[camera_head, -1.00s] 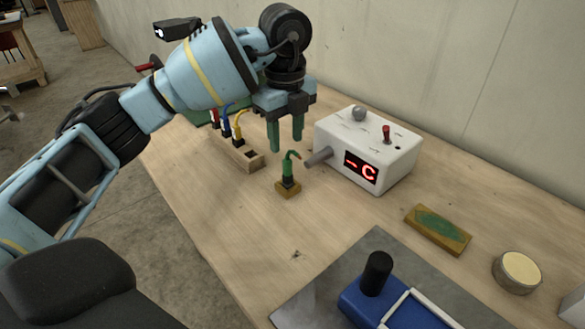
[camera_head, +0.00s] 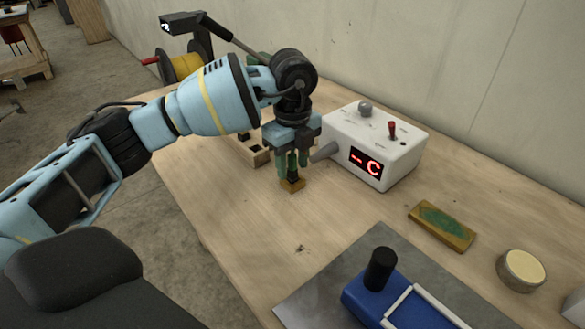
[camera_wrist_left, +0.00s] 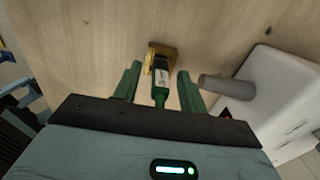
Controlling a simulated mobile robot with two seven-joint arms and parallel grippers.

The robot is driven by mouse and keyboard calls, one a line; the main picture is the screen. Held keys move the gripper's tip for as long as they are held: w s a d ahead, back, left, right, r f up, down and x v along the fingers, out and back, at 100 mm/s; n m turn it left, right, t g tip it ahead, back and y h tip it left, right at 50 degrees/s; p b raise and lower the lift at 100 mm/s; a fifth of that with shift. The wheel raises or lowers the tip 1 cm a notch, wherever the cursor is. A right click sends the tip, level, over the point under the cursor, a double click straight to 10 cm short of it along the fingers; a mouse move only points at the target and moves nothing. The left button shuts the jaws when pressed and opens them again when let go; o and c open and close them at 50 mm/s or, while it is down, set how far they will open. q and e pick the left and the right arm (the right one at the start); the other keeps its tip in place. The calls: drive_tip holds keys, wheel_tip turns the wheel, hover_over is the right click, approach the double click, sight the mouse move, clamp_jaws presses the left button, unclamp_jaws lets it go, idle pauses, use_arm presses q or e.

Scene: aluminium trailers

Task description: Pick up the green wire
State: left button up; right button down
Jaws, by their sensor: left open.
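The green wire (camera_head: 292,164) stands upright in a small wooden block on the table, with a dark lower part. In the left wrist view the green wire (camera_wrist_left: 160,92) lies between the two green fingers, with a gap showing on each side. My left gripper (camera_head: 292,168) is open and lowered around the wire; its fingers (camera_wrist_left: 158,88) point down at the block (camera_head: 292,185). The top of the wire is hidden by the gripper. My right gripper is not in view.
A white box (camera_head: 372,150) with a red display stands close right of the gripper, its grey peg (camera_head: 325,151) pointing at it. A wooden holder (camera_head: 252,152) is behind on the left, partly hidden. A green-topped block (camera_head: 441,226) and blue device (camera_head: 390,300) lie nearer. The front left table is clear.

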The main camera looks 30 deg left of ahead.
sight(291, 154)
use_arm(q)
clamp_jaws()
idle(0.3)
drive_tip(key=shift+r, duration=0.45)
wheel_tip(291, 154, up, 3)
drive_tip(key=shift+s+a+f, duration=0.1)
drive_tip(key=s+a, duration=0.3)
drive_tip(key=s, duration=0.4)
drive_tip(key=s+a+r, duration=0.1)
drive_tip(key=s+a, duration=0.2)
drive_tip(key=s, duration=0.4)
drive_tip(key=shift+s+a+r+b, duration=0.15)
drive_tip(key=shift+s+a+b, duration=0.1)
drive_tip(key=shift+b, duration=0.2)
